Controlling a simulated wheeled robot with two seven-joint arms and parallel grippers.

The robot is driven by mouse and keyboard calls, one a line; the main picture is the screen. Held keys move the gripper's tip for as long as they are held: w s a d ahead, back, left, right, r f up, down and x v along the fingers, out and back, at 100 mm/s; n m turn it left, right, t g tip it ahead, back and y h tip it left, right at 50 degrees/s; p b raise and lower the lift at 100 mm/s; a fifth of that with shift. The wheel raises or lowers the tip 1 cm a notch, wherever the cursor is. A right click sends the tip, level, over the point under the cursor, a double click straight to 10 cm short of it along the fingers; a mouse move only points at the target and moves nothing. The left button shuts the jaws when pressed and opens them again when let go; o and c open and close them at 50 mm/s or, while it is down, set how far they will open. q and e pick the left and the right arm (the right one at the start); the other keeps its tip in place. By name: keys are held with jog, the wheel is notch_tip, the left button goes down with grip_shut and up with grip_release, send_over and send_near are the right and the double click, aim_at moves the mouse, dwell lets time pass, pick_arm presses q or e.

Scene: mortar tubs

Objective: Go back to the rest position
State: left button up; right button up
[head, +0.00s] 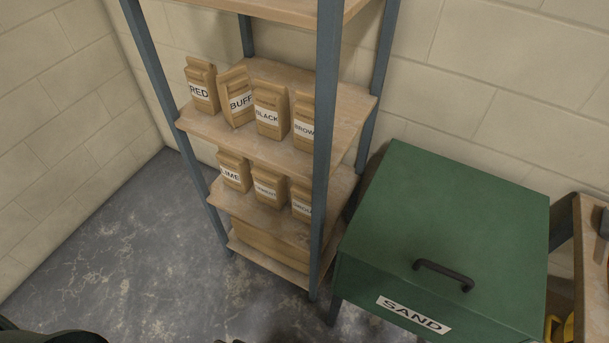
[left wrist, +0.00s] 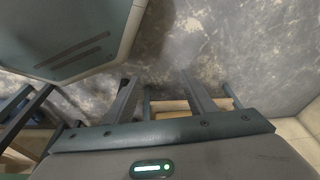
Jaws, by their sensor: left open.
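My left gripper (left wrist: 158,88) shows in the left wrist view with its two fingers spread apart. Nothing is held between them, and the grey floor lies beyond the tips. In the head view neither gripper can be made out; only dark parts of my own body show at the bottom left edge. My right gripper is in neither view.
A shelf rack (head: 326,150) holds labelled paper bags, including RED (head: 201,88), BUFF (head: 238,98), BLACK (head: 270,112) and BROWN (head: 303,125). A closed green SAND bin (head: 450,215) stands right of it. Open floor (head: 130,245) lies to the left, bounded by block walls.

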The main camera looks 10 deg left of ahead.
pick_arm(q)
jog(key=s+a+f, duration=0.1)
jog(key=s+f, duration=1.1)
jog(key=shift+a, duration=0.35)
jog(key=shift+f, duration=0.1)
